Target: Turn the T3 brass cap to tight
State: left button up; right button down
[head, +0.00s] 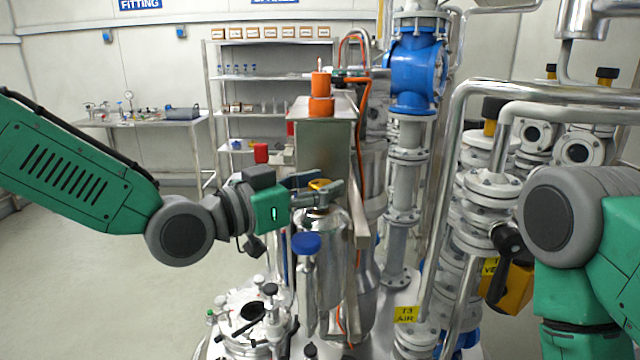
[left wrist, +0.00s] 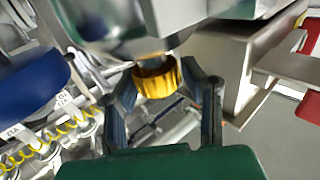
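The brass cap (head: 320,185) is a small ribbed golden ring near the top of a steel vessel (head: 318,232) in the middle of the head view. In the left wrist view the cap (left wrist: 157,78) shows between the two dark fingers, under a shiny metal body that hides its far side. My left gripper (head: 314,190) reaches in from the left at the cap's height. In the left wrist view its fingers (left wrist: 165,92) are spread on either side of the cap, with a gap visible on the right. My right gripper is out of view; only its arm shows.
A blue handwheel (head: 306,243) stands just in front of the vessel. A tall steel box (head: 322,150) with orange fittings is behind it. A yellow T3 AIR tag (head: 406,314) hangs at lower right. Pipes and a yellow valve (head: 515,288) crowd the right. The floor at left is clear.

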pick_arm(q)
grip_shut()
jog(key=shift+r+m+g+h, duration=0.1)
jog(key=shift+m+g+h, duration=0.2)
jog(key=shift+g, duration=0.4)
jog(key=shift+r+m+g+h+p, duration=0.15)
jog(key=shift+m+g+h+p, duration=0.4)
jog(key=shift+m+p, duration=0.2)
jog(key=m+g+p, duration=0.1)
jog(key=p, duration=0.1)
jog(key=m+g+h+p, duration=0.1)
jog(key=g+p, duration=0.1)
jog(key=shift+w+r, duration=0.15)
jog(key=shift+m+g+h+p, duration=0.35)
jog(key=shift+m+g+p, duration=0.2)
jog(key=shift+g+p, duration=0.15)
jog(key=shift+f, duration=0.2)
